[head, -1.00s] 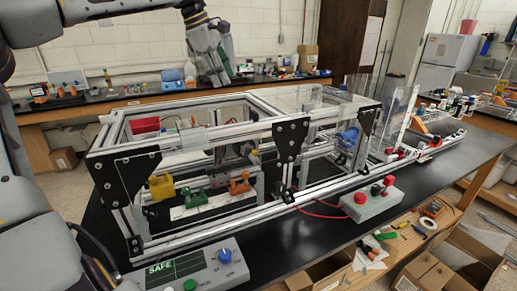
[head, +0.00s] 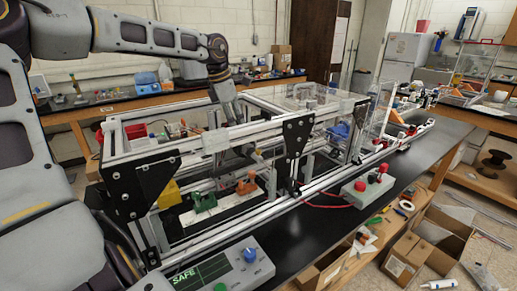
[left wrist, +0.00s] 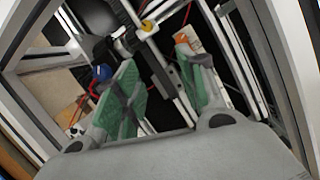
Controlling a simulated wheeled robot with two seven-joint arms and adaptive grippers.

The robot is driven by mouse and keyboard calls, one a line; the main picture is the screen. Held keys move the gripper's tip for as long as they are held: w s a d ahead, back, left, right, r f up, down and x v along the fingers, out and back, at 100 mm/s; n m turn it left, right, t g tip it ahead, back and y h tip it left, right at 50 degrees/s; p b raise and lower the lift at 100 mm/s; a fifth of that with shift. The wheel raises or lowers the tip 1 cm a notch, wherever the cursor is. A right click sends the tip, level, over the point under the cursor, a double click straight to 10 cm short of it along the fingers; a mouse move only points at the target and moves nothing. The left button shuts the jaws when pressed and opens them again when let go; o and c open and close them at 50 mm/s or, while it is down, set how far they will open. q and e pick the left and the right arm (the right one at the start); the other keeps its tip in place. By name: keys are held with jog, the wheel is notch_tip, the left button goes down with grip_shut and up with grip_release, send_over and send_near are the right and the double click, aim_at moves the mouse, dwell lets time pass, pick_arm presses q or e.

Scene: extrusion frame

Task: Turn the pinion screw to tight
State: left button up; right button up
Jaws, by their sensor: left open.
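My left gripper (left wrist: 158,85) is open in the left wrist view, with green pads on both fingers and a dark gap between them. In the head view my left arm reaches over the extrusion frame (head: 190,150) and points down into its top opening; the front rail hides part of the gripper. In the left wrist view a rod with a yellow ring (left wrist: 148,25) lies beyond the fingertips, and a blue knob (left wrist: 102,72) shows beside the left finger. I cannot tell for sure which part is the pinion screw. My right gripper is out of view.
Metal rails of the frame surround the gripper closely. A control box reading SAFE (head: 222,272) and a red-button box (head: 367,191) stand in front.

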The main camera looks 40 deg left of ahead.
pick_arm(q)
jog(key=w+n, duration=0.1)
jog(key=n, duration=0.1)
jog(key=w+n+t, duration=0.1)
jog(key=n, duration=0.1)
jog(key=shift+w+d+r, duration=0.1)
jog(key=shift+w+d, duration=0.05)
jog(key=shift+d, duration=0.25)
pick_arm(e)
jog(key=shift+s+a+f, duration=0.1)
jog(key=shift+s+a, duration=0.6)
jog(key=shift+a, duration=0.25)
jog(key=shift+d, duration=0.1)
